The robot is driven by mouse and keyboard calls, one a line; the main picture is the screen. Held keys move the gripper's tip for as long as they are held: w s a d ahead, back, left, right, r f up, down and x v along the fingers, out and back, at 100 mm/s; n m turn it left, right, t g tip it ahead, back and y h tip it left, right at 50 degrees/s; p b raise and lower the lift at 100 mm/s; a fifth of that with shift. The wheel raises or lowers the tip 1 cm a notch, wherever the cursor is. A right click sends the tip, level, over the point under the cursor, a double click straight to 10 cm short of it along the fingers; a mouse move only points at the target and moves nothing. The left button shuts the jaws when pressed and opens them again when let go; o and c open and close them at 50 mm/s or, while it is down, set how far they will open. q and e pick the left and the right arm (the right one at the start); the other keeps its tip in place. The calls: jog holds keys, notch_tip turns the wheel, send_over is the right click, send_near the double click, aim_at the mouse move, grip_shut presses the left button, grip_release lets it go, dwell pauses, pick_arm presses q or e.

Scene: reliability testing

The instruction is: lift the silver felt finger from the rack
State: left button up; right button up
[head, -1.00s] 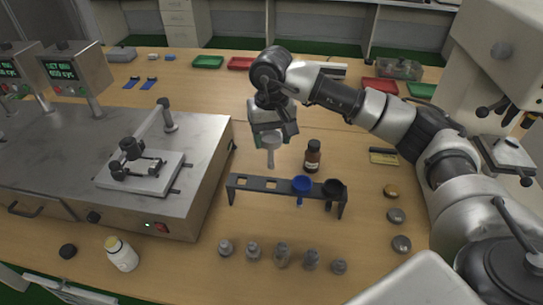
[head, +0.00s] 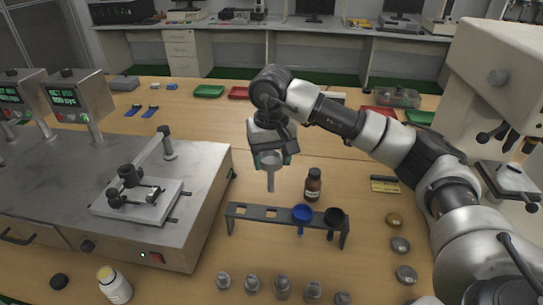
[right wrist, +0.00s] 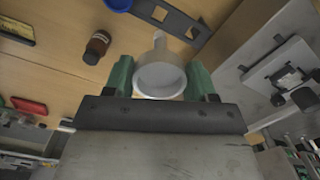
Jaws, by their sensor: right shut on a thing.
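The silver felt finger (head: 270,172) is a grey cup with a thin stem pointing down. My right gripper (head: 270,158) is shut on its cup and holds it in the air above and behind the rack. In the right wrist view the finger (right wrist: 160,75) sits between the green fingertips (right wrist: 160,82), its cup mouth facing the camera. The dark rack (head: 255,213) stands on the table with two empty square holes at its left. A blue finger (head: 302,213) and a black finger (head: 335,216) sit in its right holes. My left gripper is not in view.
A brown bottle (head: 313,184) stands just behind the rack. A steel testing machine (head: 170,235) fills the left side. Several small metal weights (head: 282,287) stand in front of the rack. A white bottle (head: 114,285) stands at the front left.

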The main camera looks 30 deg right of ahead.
aim_at(272, 180)
jog(key=shift+f+b, duration=2.55)
jog(key=shift+f, duration=0.9)
